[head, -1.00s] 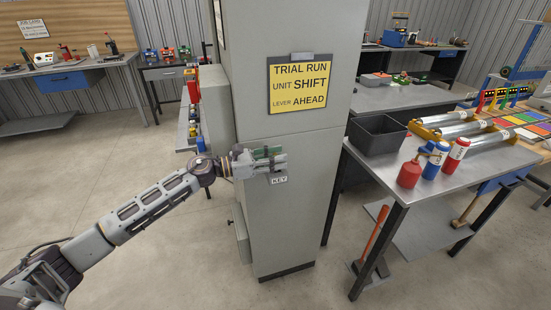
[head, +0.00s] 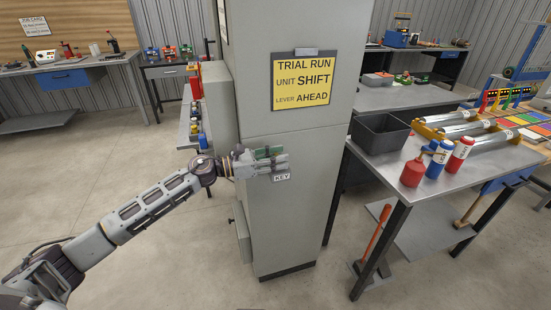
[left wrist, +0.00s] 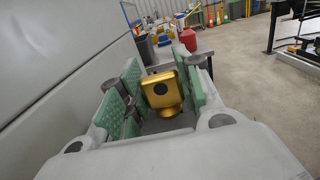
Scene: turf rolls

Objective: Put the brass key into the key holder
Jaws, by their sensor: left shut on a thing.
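The brass key (left wrist: 163,88) shows in the left wrist view as a gold block with a dark round spot, between the green finger pads. My left gripper (head: 272,157) is shut on it, in front of the grey cabinet's face. A small white KEY label (head: 281,177) sits on the cabinet just below the fingers. The key holder itself is mostly hidden behind the gripper in the head view, and I cannot tell whether the key touches it. My right gripper is not in view.
The grey cabinet (head: 285,220) stands upright with a yellow sign (head: 301,82) above the gripper. To the right, a metal table (head: 395,165) holds a dark bin (head: 379,134), a red bottle (head: 412,172) and cans. The floor to the left is clear.

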